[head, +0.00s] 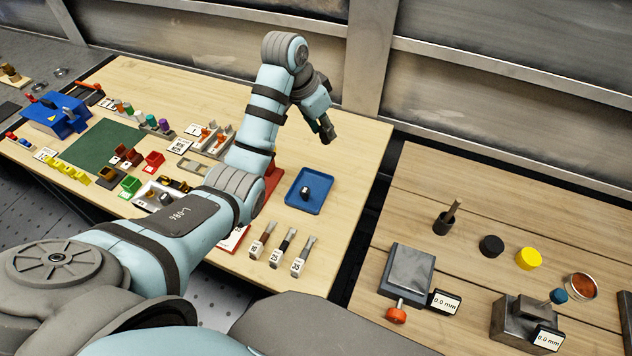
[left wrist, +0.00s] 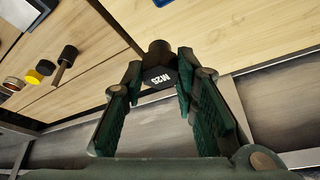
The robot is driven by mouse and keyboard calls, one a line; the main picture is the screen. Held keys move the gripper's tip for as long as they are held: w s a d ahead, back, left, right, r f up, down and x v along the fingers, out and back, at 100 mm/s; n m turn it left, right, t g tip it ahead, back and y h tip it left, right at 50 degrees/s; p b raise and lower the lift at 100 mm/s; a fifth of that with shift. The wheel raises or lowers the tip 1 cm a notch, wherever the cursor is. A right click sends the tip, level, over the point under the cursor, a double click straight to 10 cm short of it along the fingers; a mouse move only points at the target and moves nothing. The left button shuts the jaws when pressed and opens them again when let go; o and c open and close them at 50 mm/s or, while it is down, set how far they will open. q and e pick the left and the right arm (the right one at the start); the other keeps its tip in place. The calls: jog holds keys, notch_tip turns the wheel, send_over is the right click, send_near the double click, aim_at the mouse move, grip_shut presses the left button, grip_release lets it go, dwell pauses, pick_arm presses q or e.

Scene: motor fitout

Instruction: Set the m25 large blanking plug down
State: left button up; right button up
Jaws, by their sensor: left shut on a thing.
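The M25 large blanking plug (left wrist: 158,70) is black, with white M25 lettering facing the left wrist camera. My left gripper (left wrist: 157,84) is shut on it, with the plug between the fingertips. In the head view my left gripper (head: 325,130) is above the right back part of the near workbench, behind the blue tray (head: 318,207). The plug is too small and dark to tell apart from the fingers there. My right gripper is not in view.
The blue tray holds a small dark part (head: 306,191). Tools labelled 20, 25 and 35 (head: 277,254) lie in front of it. Bench top (head: 355,150) right of the tray is clear. A second table (head: 430,190) stands right, across a gap. A metal wall (head: 440,80) runs behind.

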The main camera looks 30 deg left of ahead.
pick_arm(q)
jog(key=f+b, duration=0.1)
jog(key=f, duration=1.6)
jog(key=shift+s+f+b, duration=0.15)
jog(key=shift+s+b, duration=0.05)
jog(key=shift+b, duration=0.15)
jog(key=o, duration=0.9)
jog(key=p+v, duration=0.2)
jog(key=v, duration=1)
jog(key=shift+p, duration=0.3)
jog(key=shift+d, duration=0.1)
